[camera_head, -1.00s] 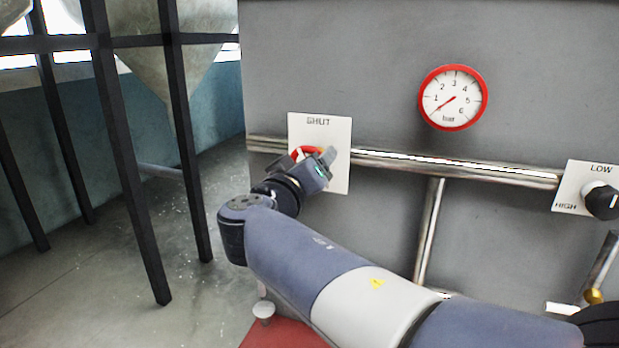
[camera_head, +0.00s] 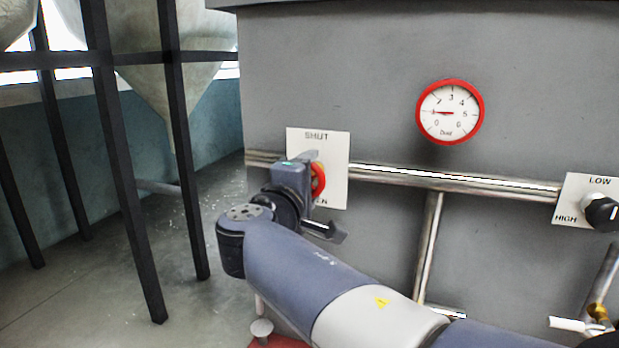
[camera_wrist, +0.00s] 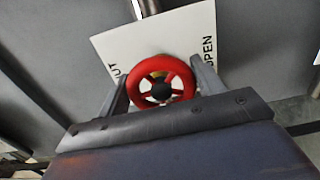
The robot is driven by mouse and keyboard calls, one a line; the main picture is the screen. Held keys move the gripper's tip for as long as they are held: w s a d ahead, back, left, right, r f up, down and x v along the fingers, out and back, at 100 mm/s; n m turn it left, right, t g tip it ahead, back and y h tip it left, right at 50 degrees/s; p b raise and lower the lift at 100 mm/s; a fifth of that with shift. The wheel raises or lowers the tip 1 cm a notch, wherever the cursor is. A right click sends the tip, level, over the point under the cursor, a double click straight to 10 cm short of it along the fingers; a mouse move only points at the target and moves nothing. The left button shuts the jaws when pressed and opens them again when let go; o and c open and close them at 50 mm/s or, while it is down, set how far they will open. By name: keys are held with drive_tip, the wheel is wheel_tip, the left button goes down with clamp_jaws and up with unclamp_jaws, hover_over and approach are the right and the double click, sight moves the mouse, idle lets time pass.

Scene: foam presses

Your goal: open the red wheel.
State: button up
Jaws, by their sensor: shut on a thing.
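The red wheel (camera_wrist: 161,82) sits on a pipe in front of a white plate marked SHUT and OPEN. In the wrist view it lies between the two fingers of my gripper (camera_wrist: 160,88), which is shut on it. In the head view the wheel (camera_head: 318,180) shows only its right part, since my gripper (camera_head: 310,172) covers the rest. The plate (camera_head: 335,150) reads SHUT at the top and the end of OPEN at the bottom. In the wrist view the plate (camera_wrist: 120,45) appears tilted, with OPEN on the right.
A red-rimmed gauge (camera_head: 450,112) in bar hangs to the upper right, its needle near 1. A black knob (camera_head: 601,214) marked LOW and HIGH is at the far right. A steel pipe (camera_head: 450,182) runs across the grey wall. Dark posts (camera_head: 120,170) stand at the left.

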drive_tip(key=n+p, duration=0.2)
drive_tip(key=n, duration=0.3)
drive_tip(key=shift+r, duration=0.2)
drive_tip(key=shift+n+p, duration=0.65)
drive_tip(key=shift+n, duration=0.95)
drive_tip(key=shift+f, duration=0.1)
drive_tip(key=o, duration=1)
drive_tip(key=b+v, duration=0.2)
drive_tip(key=v, duration=0.8)
drive_tip(key=shift+s+a, duration=0.2)
drive_tip(key=shift+s, duration=0.15)
